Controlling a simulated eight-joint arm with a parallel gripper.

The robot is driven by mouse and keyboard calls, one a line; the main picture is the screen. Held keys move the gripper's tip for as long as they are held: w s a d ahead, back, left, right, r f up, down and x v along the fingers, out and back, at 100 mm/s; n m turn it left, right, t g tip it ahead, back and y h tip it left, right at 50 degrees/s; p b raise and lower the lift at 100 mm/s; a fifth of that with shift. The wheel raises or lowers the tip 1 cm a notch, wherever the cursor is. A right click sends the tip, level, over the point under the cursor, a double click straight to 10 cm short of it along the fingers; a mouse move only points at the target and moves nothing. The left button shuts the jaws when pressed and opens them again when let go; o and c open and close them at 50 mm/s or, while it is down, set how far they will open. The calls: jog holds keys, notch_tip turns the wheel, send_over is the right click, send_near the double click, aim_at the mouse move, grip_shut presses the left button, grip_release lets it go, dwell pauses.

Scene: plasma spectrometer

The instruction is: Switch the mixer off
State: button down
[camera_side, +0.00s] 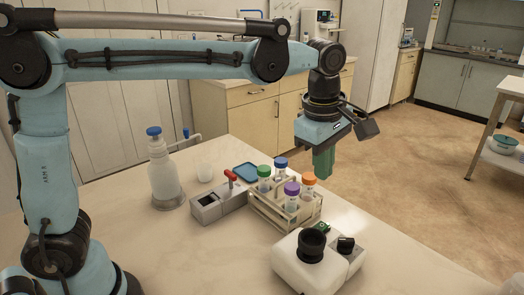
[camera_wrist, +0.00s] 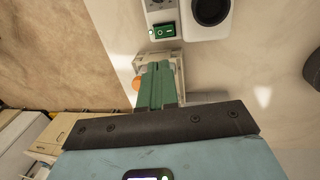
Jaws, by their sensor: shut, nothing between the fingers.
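The mixer (camera_side: 292,265) is a white unit with a round black cup holder and a black knob at the front right of the bench in the side view. Its green rocker switch (camera_side: 320,228) is on the side toward the rack. In the wrist view the mixer (camera_wrist: 190,32) is at the top, and the green switch (camera_wrist: 163,31) shows just beyond my fingertips. My gripper (camera_side: 323,176) has green fingers, points down and is shut and empty. It hangs above and behind the tube rack, apart from the switch. In the wrist view my gripper (camera_wrist: 157,66) partly covers the rack.
A tube rack (camera_side: 262,212) with green, blue, purple and orange caps stands between my gripper and the mixer.

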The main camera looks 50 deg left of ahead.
aim_at(322, 224)
jog(key=f, duration=0.4)
jog(key=w+f, duration=0.1)
jog(key=f, duration=0.4)
jog(key=w+f, duration=0.1)
jog(key=f, duration=0.3)
jog(key=shift+w+f, duration=0.1)
jog(key=shift+f, duration=0.3)
